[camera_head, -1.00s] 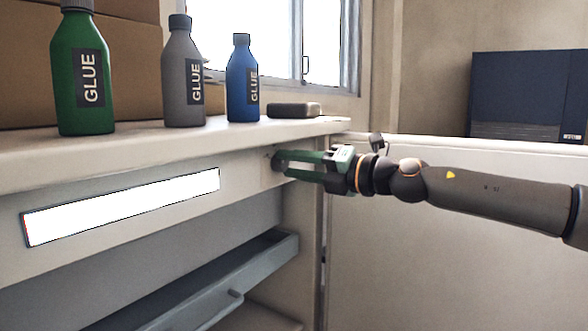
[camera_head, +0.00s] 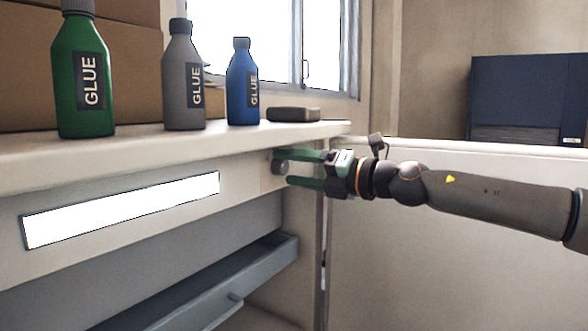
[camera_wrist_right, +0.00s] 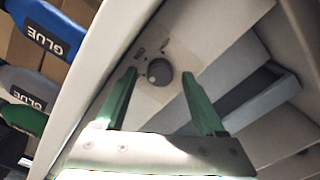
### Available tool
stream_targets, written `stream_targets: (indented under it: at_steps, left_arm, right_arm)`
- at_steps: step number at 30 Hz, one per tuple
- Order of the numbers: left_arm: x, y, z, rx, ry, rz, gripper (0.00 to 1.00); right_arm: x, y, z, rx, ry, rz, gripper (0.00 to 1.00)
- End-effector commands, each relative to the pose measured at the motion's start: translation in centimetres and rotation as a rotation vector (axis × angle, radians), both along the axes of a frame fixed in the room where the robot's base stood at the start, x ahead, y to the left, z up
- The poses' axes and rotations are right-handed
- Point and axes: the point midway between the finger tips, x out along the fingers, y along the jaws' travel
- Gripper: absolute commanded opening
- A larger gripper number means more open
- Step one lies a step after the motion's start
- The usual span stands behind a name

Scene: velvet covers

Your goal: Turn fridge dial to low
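The fridge dial (camera_head: 279,167) is a small round grey knob on the pale front panel, under the right end of the top. The right wrist view shows the dial (camera_wrist_right: 159,73) face on, with small dark marks on the panel beside it. My right gripper (camera_head: 284,168) has green fingers and reaches in from the right, pointing at the panel. Its fingers are open, one above and one below the dial's level. In the right wrist view the fingertips (camera_wrist_right: 158,72) lie on either side of the dial with gaps; contact is not visible. My left gripper is out of view.
Green (camera_head: 84,80), grey (camera_head: 183,85) and blue (camera_head: 242,90) glue bottles stand on the top, beside a dark flat block (camera_head: 293,114). A bright light strip (camera_head: 125,208) is on the panel. Below is an open space with a grey drawer (camera_head: 200,290). A dark blue box (camera_head: 525,95) stands at right.

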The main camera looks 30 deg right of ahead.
Motion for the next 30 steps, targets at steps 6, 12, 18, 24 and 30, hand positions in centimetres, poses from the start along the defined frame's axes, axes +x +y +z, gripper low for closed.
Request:
stream_targets:
  at_steps: [6,12,18,24,30]
  left_arm:
    - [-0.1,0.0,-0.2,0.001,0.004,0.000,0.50]
    - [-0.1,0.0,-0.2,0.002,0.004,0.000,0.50]
    - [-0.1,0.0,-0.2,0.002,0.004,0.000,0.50]
    - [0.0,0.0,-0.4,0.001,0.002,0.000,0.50]
    - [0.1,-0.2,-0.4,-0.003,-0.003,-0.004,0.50]
  right_arm:
    - [0.0,0.0,0.0,0.001,0.000,0.000,0.72]
    - [-0.6,-0.2,0.2,0.001,-0.003,-0.001,0.72]
    - [-1.9,-0.8,0.2,0.000,-0.004,0.000,0.72]
    - [-3.4,-1.4,0.2,0.000,-0.004,0.000,0.72]
    - [-4.8,-2.0,0.1,0.002,-0.005,0.000,0.72]
